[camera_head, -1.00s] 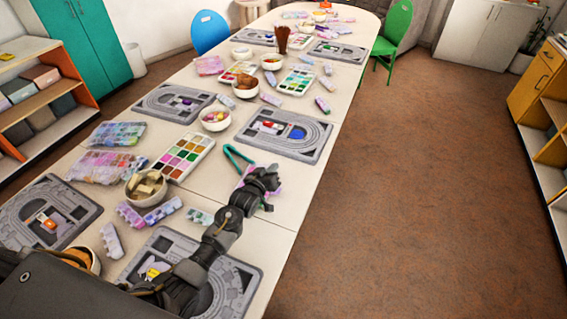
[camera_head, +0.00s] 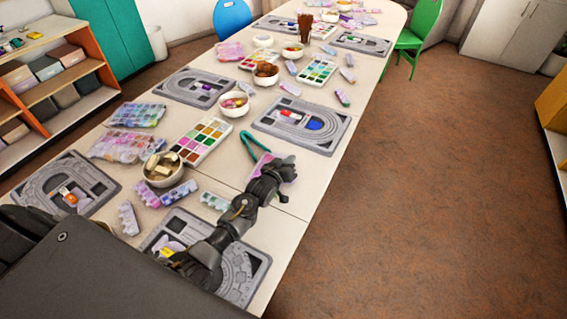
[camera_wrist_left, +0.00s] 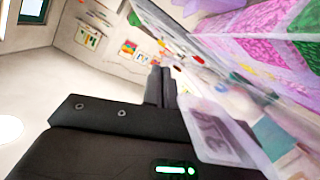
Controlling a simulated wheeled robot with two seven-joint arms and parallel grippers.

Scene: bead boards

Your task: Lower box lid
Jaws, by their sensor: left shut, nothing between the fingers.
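My left gripper (camera_head: 281,170) is over the table's right edge in the head view, beside a pink-purple item (camera_head: 262,163) that it partly hides. In the left wrist view its dark fingers (camera_wrist_left: 160,86) are together, with nothing held. A clear bead box with pink, green and purple compartments (camera_wrist_left: 258,45) fills the upper right of that view, close to the gripper. A translucent flap (camera_wrist_left: 222,136) stands tilted beside the gripper; I cannot tell for sure whether it is the lid. My right gripper is not in view.
Green pliers (camera_head: 250,142) lie by the gripper. A palette of coloured beads (camera_head: 201,142), a bowl (camera_head: 161,170) and grey bead boards (camera_head: 300,124) crowd the table (camera_head: 292,222). Clear bead cases (camera_head: 136,115) lie further left. The floor to the right is open.

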